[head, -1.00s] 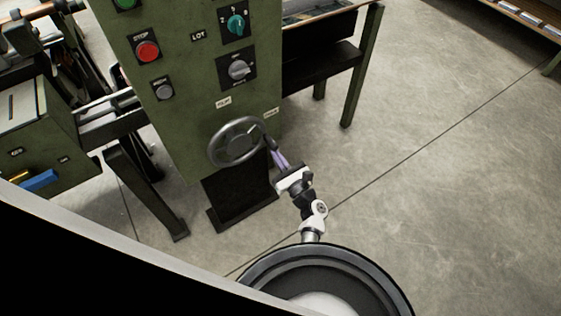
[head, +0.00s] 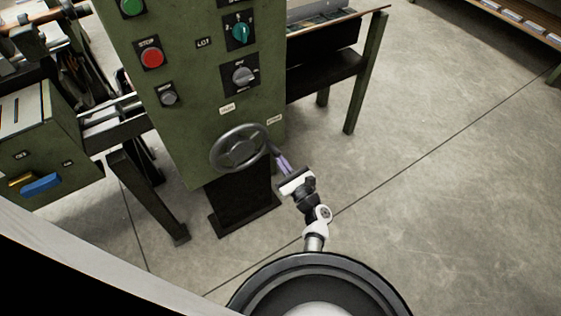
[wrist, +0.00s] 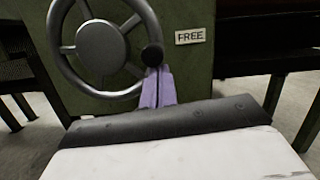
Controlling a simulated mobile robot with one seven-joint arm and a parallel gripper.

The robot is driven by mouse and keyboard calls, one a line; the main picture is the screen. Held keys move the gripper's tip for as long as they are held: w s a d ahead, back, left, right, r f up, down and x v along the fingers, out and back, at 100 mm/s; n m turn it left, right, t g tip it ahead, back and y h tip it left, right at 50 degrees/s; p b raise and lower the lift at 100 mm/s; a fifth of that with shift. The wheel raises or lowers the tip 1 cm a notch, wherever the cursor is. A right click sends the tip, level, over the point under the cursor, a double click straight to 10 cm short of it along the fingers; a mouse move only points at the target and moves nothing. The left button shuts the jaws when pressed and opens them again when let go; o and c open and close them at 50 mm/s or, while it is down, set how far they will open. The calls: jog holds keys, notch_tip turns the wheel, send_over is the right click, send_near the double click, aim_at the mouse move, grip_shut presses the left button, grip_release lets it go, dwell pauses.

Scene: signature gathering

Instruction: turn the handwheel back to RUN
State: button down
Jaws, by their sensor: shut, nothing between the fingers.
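The grey spoked handwheel (head: 239,148) is on the lower front of the green machine cabinet. It also shows in the wrist view (wrist: 99,43), with a dark round knob (wrist: 152,56) on its lower right rim. My gripper (head: 279,156) is at the right side of the wheel. In the wrist view its purple fingers (wrist: 158,76) are shut together, with tips right at the knob and nothing held. I cannot tell whether they touch it. A label reading FREE (wrist: 190,36) is right of the wheel. Another small label (head: 227,109) above the wheel is too small to read.
Above the wheel are a red STOP button (head: 152,57), a teal selector (head: 240,33) and a grey selector (head: 242,75). A dark pedestal (head: 243,205) stands below the wheel. A machine leg (head: 357,95) is at the right. The concrete floor (head: 440,190) on the right is clear.

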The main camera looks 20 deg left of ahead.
jog(key=shift+w+r+n, duration=0.1)
jog(key=shift+r+n, duration=0.2)
jog(key=s+a+r+n+g+b, duration=0.1)
jog(key=s+a+r+n+g, duration=0.1)
jog(key=r+n, duration=0.4)
jog(key=s+a+r+n+g+b, duration=0.1)
jog(key=r+n, duration=0.6)
jog(key=n, duration=0.7)
jog(key=shift+s+a+n+g+h+b, duration=0.35)
jog(key=shift+s+a+g, duration=0.2)
jog(key=shift+s+g, duration=0.7)
jog(key=shift+w, duration=0.1)
jog(key=shift+w, duration=0.1)
